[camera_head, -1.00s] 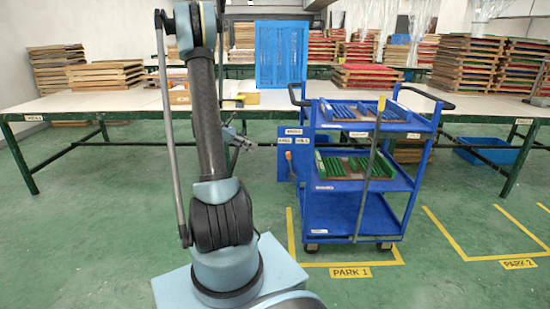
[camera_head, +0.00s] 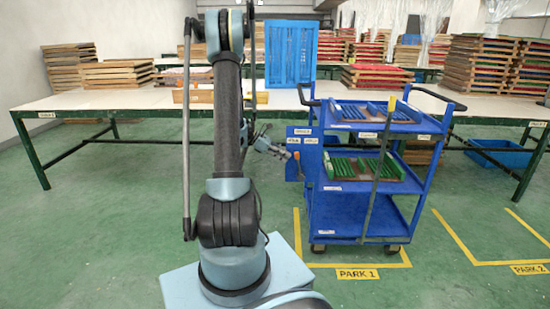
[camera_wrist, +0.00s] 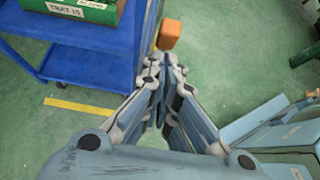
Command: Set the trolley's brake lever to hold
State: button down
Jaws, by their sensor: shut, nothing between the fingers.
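The blue trolley (camera_head: 361,216) stands in the bay marked PARK 1. A blue panel with small labels (camera_head: 304,140) is on its left side. The brake lever's orange grip (camera_head: 297,156) shows at this panel; the labels are too small to read, so I cannot tell its setting. My gripper (camera_head: 285,154) is just left of the orange grip, at about its height. In the wrist view, my gripper (camera_wrist: 160,82) is shut and empty, and the orange grip (camera_wrist: 169,34) lies just beyond the fingertips. I cannot tell whether they touch.
Trays of blue and green pieces lie on the trolley's upper shelves. A grey-brown bar (camera_head: 377,180) slants across its front. A long table (camera_head: 200,100) with stacked frames runs behind. The green floor left of the trolley is clear.

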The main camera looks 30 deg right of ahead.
jog(key=shift+s+d+r, duration=0.1)
jog(key=shift+s+d, duration=0.15)
jog(key=shift+d, duration=0.15)
jog(key=shift+s+d+r+t+y, duration=0.4)
jog(key=shift+d+r+y, duration=0.05)
jog(key=shift+d+y, duration=0.15)
dwell(0.3)
jog(key=w+a+r, duration=0.5)
jog(key=w+a, duration=0.1)
jog(key=a, duration=0.4)
jog(key=shift+w+r, duration=0.2)
jog(key=shift+r, duration=0.15)
